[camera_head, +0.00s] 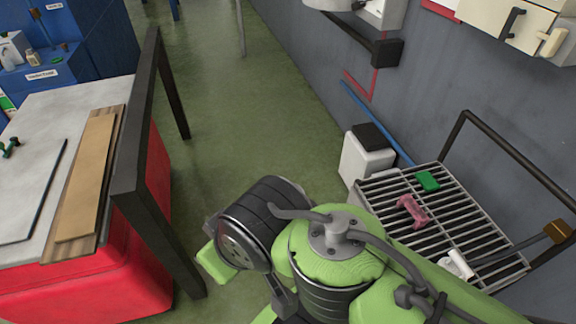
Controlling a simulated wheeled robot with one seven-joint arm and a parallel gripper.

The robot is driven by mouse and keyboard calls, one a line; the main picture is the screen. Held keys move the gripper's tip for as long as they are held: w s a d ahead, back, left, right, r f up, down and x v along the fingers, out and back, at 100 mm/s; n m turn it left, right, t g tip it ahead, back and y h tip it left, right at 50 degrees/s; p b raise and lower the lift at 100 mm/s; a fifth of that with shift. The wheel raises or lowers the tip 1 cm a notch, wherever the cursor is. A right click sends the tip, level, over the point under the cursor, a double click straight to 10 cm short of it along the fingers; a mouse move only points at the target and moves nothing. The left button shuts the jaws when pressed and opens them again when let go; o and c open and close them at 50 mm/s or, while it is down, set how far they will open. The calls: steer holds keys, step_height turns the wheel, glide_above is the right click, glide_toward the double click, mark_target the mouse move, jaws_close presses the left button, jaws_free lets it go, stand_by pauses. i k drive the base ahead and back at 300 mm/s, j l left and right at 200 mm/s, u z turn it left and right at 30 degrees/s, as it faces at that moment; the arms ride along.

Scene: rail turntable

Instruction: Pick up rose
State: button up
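A rose-pink piece (411,210) lies on a slatted metal rack (468,239) at the right, against the grey wall. It has an uneven shape with wider ends, and nothing covers its top. No rose flower shows; this pink piece is the only rose-coloured small object I see. I cannot make out my gripper in this view, and nothing grips the pink piece.
A green block (428,181) and a white piece (457,264) share the rack. A dark rail rises behind it, and a white container (367,154) stands beside it. A green-and-black body with hoses fills the lower middle; I cannot tell whether it is mine. Green floor (240,110) is clear.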

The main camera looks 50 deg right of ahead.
mark_target(461, 266)
steer(key=k+j+z, duration=0.15)
steer(key=z, duration=3.5)
